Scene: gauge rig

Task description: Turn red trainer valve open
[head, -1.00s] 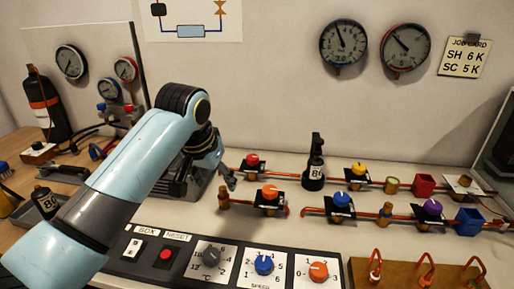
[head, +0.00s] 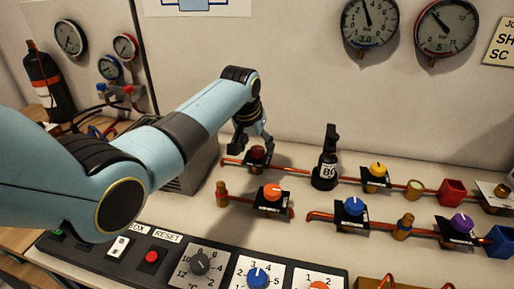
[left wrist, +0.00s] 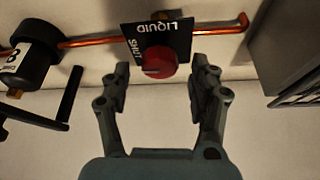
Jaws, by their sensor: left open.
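The red trainer valve (head: 257,154) has a round red knob on a black plate along a copper pipe. In the left wrist view the red knob (left wrist: 156,62) shows with its plate lettered "LIQUID" and "SHUT". My left gripper (head: 252,143) is at the knob in the head view and partly hides it. In the left wrist view my left gripper (left wrist: 162,80) is open, with one finger on each side of the knob's near edge and gaps between. I cannot tell whether it touches. My right gripper is not in view.
An orange-knob valve (head: 271,197) is in front, with blue (head: 354,210), yellow (head: 378,172) and purple (head: 461,225) ones to the right. A grey box (head: 188,170) stands close on the left.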

